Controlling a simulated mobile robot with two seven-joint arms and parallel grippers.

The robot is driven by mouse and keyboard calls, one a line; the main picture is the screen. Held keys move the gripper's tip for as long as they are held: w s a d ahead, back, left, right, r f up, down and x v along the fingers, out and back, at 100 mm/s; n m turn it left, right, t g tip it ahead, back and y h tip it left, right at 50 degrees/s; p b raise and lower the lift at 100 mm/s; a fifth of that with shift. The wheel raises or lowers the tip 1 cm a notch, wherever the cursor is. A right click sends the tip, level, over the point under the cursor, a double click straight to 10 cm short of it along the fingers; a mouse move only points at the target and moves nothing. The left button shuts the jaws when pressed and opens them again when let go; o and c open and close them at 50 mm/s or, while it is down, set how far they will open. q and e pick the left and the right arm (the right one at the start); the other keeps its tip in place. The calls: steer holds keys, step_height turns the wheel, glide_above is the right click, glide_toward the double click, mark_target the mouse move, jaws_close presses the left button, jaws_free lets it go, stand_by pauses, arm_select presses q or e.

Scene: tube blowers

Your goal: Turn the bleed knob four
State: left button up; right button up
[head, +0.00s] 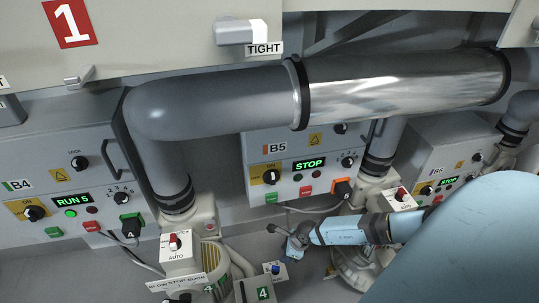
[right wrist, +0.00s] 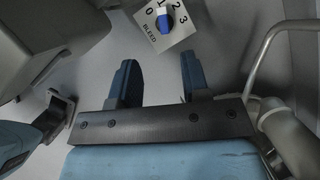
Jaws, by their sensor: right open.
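The blue bleed knob (head: 275,268) sits on a small white plate beside a box with a green 4 tag (head: 262,293). In the right wrist view the knob (right wrist: 164,22) is at the top of the picture, on a plate marked BLEED with 0 to 3. Its white end seems to point near 1. My right gripper (head: 284,243) comes in from the right, just above and beyond the knob. In the right wrist view the gripper (right wrist: 158,68) is open and empty, with the knob ahead of its fingertips, between their lines. My left gripper is not in view.
Panel B4 (head: 70,180) reads RUN 5 at the left; panel B5 (head: 300,160) reads STOP behind my right gripper. A white pump housing with an AUTO switch (head: 175,242) stands left of the knob. A thin grey pipe (right wrist: 262,55) runs right of my right gripper.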

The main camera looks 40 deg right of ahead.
steer(key=b, duration=0.5)
glide_above(271, 267)
steer(key=s+d, duration=0.2)
steer(key=f, duration=0.8)
steer(key=shift+w+a+f, duration=0.1)
steer(key=shift+a, duration=0.15)
steer(key=b+x, duration=0.2)
steer(key=x, duration=0.2)
arm_select(q)
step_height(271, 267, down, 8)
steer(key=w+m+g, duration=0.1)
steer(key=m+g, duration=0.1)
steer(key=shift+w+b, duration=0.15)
steer(key=shift+b, duration=0.3)
arm_select(e)
steer(key=shift+w+a+f, duration=0.1)
steer(key=shift+w+f, duration=0.15)
steer(key=shift+f, duration=0.15)
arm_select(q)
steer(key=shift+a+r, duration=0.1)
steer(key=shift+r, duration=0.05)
arm_select(e)
steer(key=shift+c, duration=0.4)
jaws_close()
